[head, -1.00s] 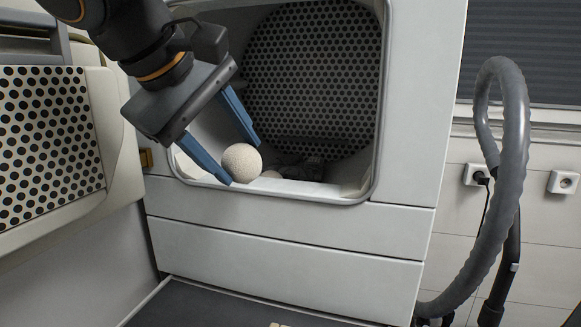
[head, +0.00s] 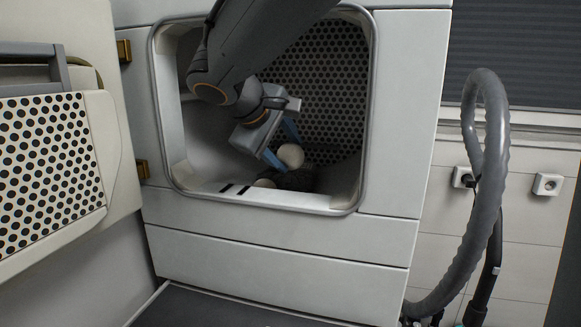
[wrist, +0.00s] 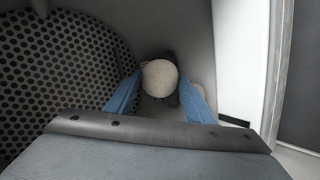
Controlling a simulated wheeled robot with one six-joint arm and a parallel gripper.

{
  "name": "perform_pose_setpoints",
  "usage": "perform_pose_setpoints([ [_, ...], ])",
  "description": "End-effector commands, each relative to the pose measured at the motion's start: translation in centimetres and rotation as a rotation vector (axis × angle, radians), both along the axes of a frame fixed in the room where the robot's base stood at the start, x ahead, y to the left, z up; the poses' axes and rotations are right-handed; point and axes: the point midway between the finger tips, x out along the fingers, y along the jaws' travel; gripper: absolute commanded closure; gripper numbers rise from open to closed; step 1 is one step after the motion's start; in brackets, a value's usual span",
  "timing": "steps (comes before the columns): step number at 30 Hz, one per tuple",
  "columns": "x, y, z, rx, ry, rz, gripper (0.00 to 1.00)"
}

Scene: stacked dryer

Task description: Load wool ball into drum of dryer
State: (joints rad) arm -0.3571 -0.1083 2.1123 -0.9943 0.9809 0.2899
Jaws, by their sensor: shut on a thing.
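A cream wool ball (head: 291,156) is held between the blue fingers of my gripper (head: 283,147), inside the dryer drum (head: 318,80). The wrist view also shows the ball (wrist: 160,77) between both fingertips (wrist: 160,85). The ball is above the drum floor, in front of the perforated back wall. A second pale ball (head: 264,183) lies low in the drum near the front rim, partly hidden. Dark cloth (head: 296,180) lies on the drum floor below the held ball.
The square opening's rim (head: 290,203) surrounds my arm. The open perforated door (head: 50,150) stands at the left. A grey hose (head: 478,200) hangs at the right near wall sockets (head: 547,184).

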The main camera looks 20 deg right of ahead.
Motion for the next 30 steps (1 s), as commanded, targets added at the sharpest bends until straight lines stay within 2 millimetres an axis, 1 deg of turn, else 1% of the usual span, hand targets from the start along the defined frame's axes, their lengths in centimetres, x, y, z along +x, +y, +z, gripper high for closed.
perform_pose_setpoints([
  [1,0.1,-0.2,-1.4,-0.004,0.009,0.003,0.73],
  [3,0.3,-0.4,-2.3,-0.001,0.007,0.002,0.73],
  [6,0.5,-0.5,-3.2,-0.002,0.005,0.002,0.73],
  [11,0.7,-0.7,-4.1,-0.001,0.005,0.001,0.73],
  [13,0.8,-0.9,-5.0,-0.002,0.007,0.003,0.73],
  [18,1.3,-1.5,-4.3,0.070,0.071,-0.003,0.73],
  [25,1.9,-2.2,-4.2,0.174,0.176,-0.003,0.73],
  [29,2.3,-2.4,-4.2,0.218,0.218,0.000,0.73],
  [30,2.2,-2.3,-5.0,0.214,0.220,0.003,0.73],
])
